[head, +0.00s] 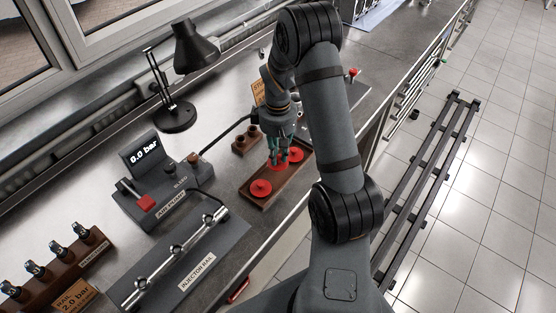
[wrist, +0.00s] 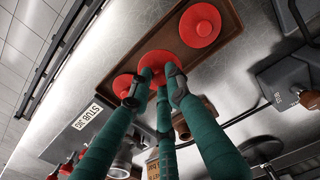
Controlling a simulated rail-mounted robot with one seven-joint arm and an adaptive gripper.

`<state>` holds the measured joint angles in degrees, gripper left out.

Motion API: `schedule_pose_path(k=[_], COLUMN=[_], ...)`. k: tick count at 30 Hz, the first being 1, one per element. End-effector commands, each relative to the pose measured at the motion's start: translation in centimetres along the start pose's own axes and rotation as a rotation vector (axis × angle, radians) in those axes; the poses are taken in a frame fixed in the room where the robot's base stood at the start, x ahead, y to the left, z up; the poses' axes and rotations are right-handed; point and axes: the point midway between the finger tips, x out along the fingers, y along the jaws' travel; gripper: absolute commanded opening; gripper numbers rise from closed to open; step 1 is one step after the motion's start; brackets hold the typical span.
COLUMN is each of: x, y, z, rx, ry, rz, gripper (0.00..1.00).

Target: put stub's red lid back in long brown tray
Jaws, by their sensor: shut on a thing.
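My gripper (head: 279,158) has its green fingers closed around a round red lid (wrist: 160,62). The long brown tray (head: 287,182) lies under it on the bench and also shows in the wrist view (wrist: 232,16). The held lid is over the tray's middle, between two other red lids; I cannot tell if it touches the tray floor. One lid (head: 260,188) sits at the near left end, with its knob up. The other (head: 296,154) sits at the far right end. The stub's grey plate, with a white label (wrist: 87,117), is beside the tray in the wrist view.
The air pump (head: 165,200) and injector rail (head: 190,258) are to the left. A black lamp (head: 176,115) stands at the back. The bench's front edge runs close by the tray.

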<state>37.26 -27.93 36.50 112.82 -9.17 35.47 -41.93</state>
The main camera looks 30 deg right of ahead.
Motion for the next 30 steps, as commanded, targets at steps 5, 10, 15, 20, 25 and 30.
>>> schedule_pose_path(k=[5,10,15,20,25,30], x=[2.3,3.8,3.9,4.2,4.2,4.2], y=[-0.1,-0.1,0.0,0.0,0.0,0.0], z=[0.2,0.1,0.0,0.1,0.1,0.1], rx=[0.002,0.002,0.002,0.002,0.002,0.001], ry=[-0.006,-0.002,0.0,-0.001,-0.001,-0.001], rz=[-0.004,-0.002,-0.001,-0.001,-0.001,-0.001], gripper=[0.03,0.03,0.03,0.03,0.23,0.33])
